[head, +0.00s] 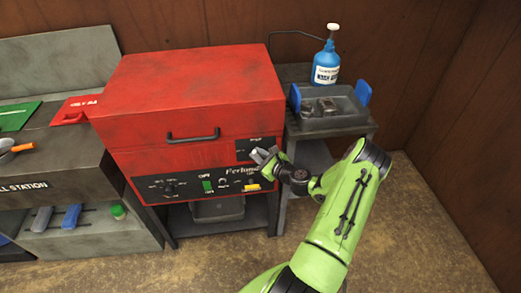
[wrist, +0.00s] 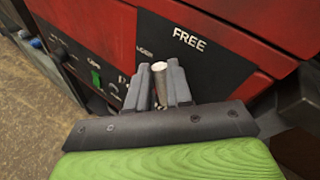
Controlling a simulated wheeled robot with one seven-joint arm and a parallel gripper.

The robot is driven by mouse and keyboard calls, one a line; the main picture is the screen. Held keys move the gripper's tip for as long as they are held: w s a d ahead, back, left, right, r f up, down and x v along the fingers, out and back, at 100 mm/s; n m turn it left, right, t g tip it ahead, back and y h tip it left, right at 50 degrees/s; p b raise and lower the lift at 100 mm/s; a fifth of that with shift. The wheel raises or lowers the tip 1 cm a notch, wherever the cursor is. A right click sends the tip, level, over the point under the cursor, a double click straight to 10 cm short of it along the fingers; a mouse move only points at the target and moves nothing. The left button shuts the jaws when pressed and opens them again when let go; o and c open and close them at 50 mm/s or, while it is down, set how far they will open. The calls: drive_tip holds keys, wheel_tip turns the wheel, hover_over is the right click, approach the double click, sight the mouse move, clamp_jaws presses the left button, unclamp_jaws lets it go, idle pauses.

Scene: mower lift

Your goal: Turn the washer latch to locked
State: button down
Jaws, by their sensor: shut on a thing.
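The washer (head: 190,100) is a red box with a black control panel, its lid down. My gripper (head: 262,155) is at the right end of its front, at the black latch plate (head: 243,148). In the wrist view my gripper (wrist: 163,82) is shut on the latch (wrist: 160,84), a light metal bar between the two grey fingers. The word FREE (wrist: 188,40) shows above and right of the latch. A second, smaller label to the left is partly hidden by a finger. In the head view the gripper hides the latch.
A side table (head: 357,130) at the right holds a grey tray (head: 340,122) with metal parts and blue handles, and a blue bottle (head: 326,66). A workbench (head: 60,170) stands at the left. The floor (head: 400,235) at the right front is clear.

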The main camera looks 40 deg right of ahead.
drive_tip(key=n+g+h+p, duration=0.2)
drive_tip(key=p, duration=0.2)
drive_tip(key=w+a+n+g+h+p, duration=0.1)
drive_tip(key=n+g+p, duration=0.1)
drive_tip(key=p, duration=0.3)
drive_tip(key=a+f+n+g+h+p, duration=0.1)
drive_tip(key=n+g+h+p, duration=0.1)
drive_tip(key=n+p, duration=0.1)
drive_tip(key=shift+w+n+h+p, duration=0.2)
drive_tip(key=shift+n+h+p, duration=0.1)
drive_tip(key=shift+p, duration=0.6)
drive_tip(key=shift+f, duration=0.15)
drive_tip(key=c, duration=1)
unclamp_jaws()
drive_tip(key=shift+c, duration=0.2)
